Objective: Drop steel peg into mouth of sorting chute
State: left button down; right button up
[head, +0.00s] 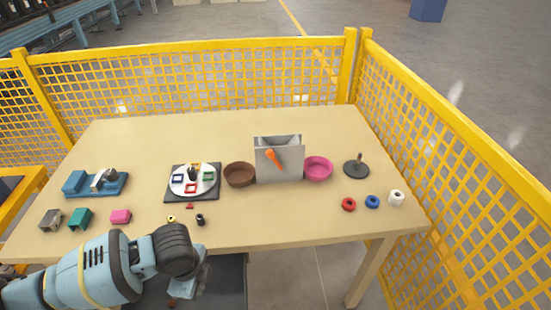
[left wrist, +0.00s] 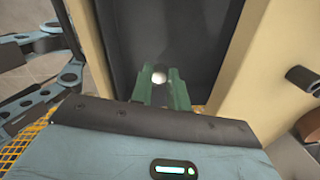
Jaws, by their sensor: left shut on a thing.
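The sorting chute is a grey box (head: 279,165) with an open top and an orange arrow on its front, standing toward the back middle of the table. My left gripper (head: 188,286) is low at the table's front edge, left of and well short of the chute. In the left wrist view its greenish fingers (left wrist: 160,88) are shut on a small pale, round end (left wrist: 159,77), which looks like the steel peg seen end-on. The rest of the peg is hidden. My right gripper is not in view.
A brown bowl (head: 239,175) and a pink bowl (head: 318,168) flank the chute. Left of them is a dark board with a white disc (head: 180,186). A black cylinder (head: 200,220) stands near the front edge. Rings and a post are at right. Yellow mesh fencing (head: 200,75) surrounds the table.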

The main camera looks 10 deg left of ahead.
pick_arm(q)
jog(key=shift+r, duration=0.1)
notch_tip(320, 180, up, 18)
jog(key=w+d+n+g+y, duration=0.1)
jog(key=n, duration=1.6)
jog(key=shift+w+d+f+n, duration=0.2)
jog(key=shift+w+n, duration=0.05)
jog(key=shift+n, duration=0.05)
jog(key=shift+w+d, duration=0.1)
